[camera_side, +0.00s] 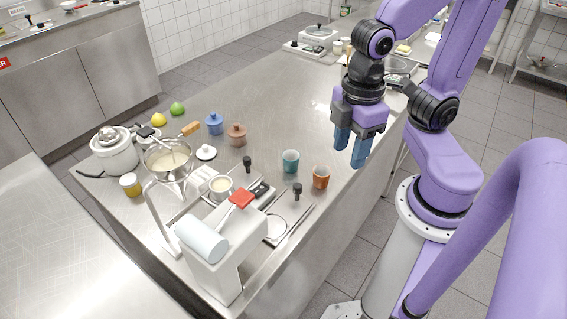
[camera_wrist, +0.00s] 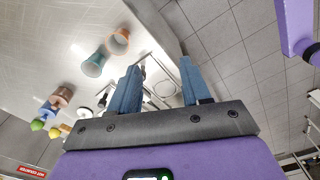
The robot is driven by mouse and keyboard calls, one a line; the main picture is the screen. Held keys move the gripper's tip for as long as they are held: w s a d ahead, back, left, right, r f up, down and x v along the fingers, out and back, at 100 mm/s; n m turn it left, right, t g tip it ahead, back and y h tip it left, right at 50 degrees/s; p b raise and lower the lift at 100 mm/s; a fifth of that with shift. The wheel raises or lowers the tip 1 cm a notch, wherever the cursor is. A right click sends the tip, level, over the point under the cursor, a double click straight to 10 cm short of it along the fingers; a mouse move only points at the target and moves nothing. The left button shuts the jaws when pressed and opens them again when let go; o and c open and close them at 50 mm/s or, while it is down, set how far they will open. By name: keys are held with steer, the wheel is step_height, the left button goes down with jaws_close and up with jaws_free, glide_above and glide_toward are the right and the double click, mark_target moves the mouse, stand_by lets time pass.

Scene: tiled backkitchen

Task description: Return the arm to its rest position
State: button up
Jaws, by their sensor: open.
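My gripper (camera_side: 351,148) has two blue fingers and points down near the right edge of the steel counter (camera_side: 285,110) in the side view. Its fingers stand apart with nothing between them. In the wrist view, my gripper (camera_wrist: 158,84) shows the same gap, with the counter edge and the floor beyond it. The teal cup (camera_side: 291,161) and the orange cup (camera_side: 321,177) stand on the counter to the lower left of my gripper, apart from it. The wrist view also shows the teal cup (camera_wrist: 95,64) and the orange cup (camera_wrist: 120,40).
A white dispenser (camera_side: 215,262) stands at the counter's near end, beside a small pot (camera_side: 220,187). A sieve bowl (camera_side: 168,158), a rice cooker (camera_side: 114,150), a blue jar (camera_side: 214,123) and a pink jar (camera_side: 236,135) stand to the left. The counter's middle is clear.

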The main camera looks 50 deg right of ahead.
steer(key=shift+s+d+f, duration=0.2)
steer(key=shift+s+d, duration=0.05)
steer(key=shift+s, duration=0.2)
steer(key=shift+s+d+f, duration=0.2)
steer(key=shift+s+d, duration=0.05)
steer(key=shift+s, duration=0.2)
